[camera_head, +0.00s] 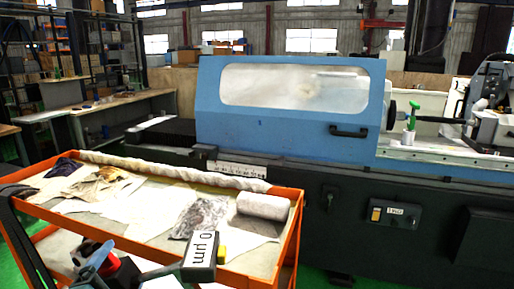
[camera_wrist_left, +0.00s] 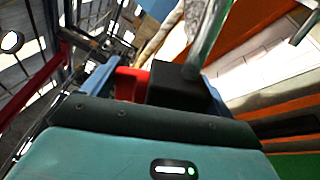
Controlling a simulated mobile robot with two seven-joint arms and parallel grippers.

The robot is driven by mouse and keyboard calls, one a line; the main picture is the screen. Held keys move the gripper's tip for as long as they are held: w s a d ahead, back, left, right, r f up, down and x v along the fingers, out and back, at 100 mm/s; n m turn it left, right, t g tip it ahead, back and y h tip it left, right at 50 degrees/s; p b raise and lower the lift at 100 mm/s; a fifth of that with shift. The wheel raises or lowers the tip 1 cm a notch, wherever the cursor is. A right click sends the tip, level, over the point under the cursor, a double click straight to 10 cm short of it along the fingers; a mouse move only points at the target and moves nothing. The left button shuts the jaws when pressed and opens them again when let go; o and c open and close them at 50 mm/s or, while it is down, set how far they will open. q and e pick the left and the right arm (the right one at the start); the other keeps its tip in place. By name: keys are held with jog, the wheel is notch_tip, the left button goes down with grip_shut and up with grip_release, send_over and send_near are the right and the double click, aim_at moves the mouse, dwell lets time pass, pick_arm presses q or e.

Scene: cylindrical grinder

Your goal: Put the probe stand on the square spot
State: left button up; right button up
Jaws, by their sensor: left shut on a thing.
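My left gripper (camera_head: 104,262) is low in the head view, in front of the orange trolley. Its blue fingers are shut on the probe stand, which has a red and black base (camera_wrist_left: 178,86) in the left wrist view. A grey arm leads from the stand to a dark gauge head (camera_head: 202,249) that reads "0 µm" and has a yellow part at its side. The gauge head hangs in front of the trolley's near edge. The stand's lower part is mostly hidden in the head view. I cannot make out the square spot. My right gripper is not in view.
The orange trolley (camera_head: 291,227) carries cloths (camera_head: 103,183) and a white paper roll (camera_head: 263,205). Behind it stands the blue-hooded grinder (camera_head: 290,135), with a green-handled part (camera_head: 411,117) on its bed at right. A workbench (camera_head: 95,103) stands at the back left.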

pick_arm(q)
jog(key=s+d+f+h, duration=0.1)
jog(key=s+d+f, duration=0.3)
jog(key=d, duration=0.4)
jog(key=shift+s+d+f+m, duration=0.2)
jog(key=shift+s+f+m, duration=0.1)
jog(key=shift+s, duration=0.3)
jog(key=shift+s, duration=0.15)
